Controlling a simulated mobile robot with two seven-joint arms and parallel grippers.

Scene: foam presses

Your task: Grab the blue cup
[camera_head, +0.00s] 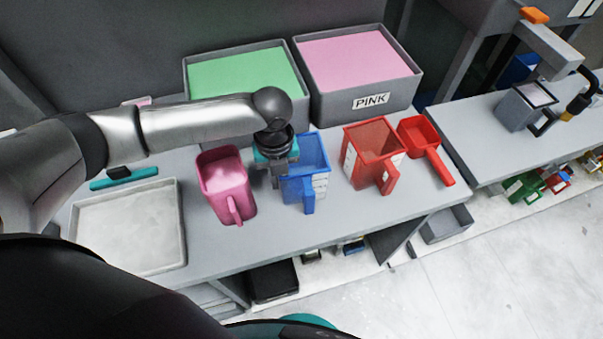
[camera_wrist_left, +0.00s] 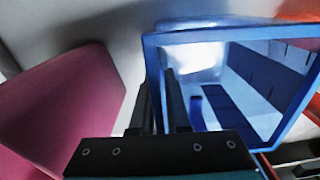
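The blue cup (camera_head: 310,160) stands upright on the grey table, between a pink cup and a red cup, with its handle toward the table's front edge. It also shows in the left wrist view, where its rim (camera_wrist_left: 215,33) is close and I look into its hollow inside. My left gripper (camera_head: 278,180) points down at the cup's left side. In the left wrist view its two fingers (camera_wrist_left: 158,105) stand apart, with the cup's left wall appearing between them; I cannot tell whether they touch it. My right gripper is not in view.
The pink cup (camera_head: 224,180) stands close on the left. The red cup (camera_head: 372,150) and a red scoop (camera_head: 425,145) stand on the right. A pale tray (camera_head: 180,230) lies at left. Bins of green (camera_head: 245,78) and pink (camera_head: 355,58) material stand behind.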

